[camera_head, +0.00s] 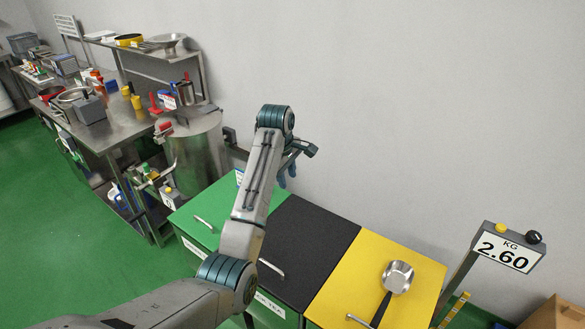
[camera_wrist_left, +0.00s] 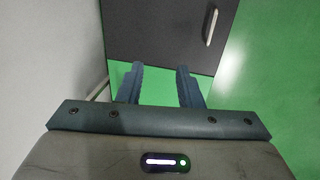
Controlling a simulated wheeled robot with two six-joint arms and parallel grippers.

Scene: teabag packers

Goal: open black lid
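The black lid (camera_head: 306,240) lies shut and flat on the middle bin, between the green and yellow lids. Its light handle (camera_head: 271,268) is at the front edge, next to my left arm. In the left wrist view the black lid (camera_wrist_left: 160,35) fills the top, with its handle (camera_wrist_left: 211,27) at the upper right. My left gripper (camera_head: 287,177) hangs near the wall at the back of the bins, apart from the handle. In the left wrist view its two fingers (camera_wrist_left: 160,72) are spread with nothing between them. My right gripper is not in view.
The green lid (camera_head: 203,212) is left of the black one. The yellow lid (camera_head: 405,258) is on the right and carries a metal scoop (camera_head: 397,278). A scale display (camera_head: 507,252) stands at the right. A metal drum (camera_head: 198,150) and a cluttered steel table are left. The wall is close behind.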

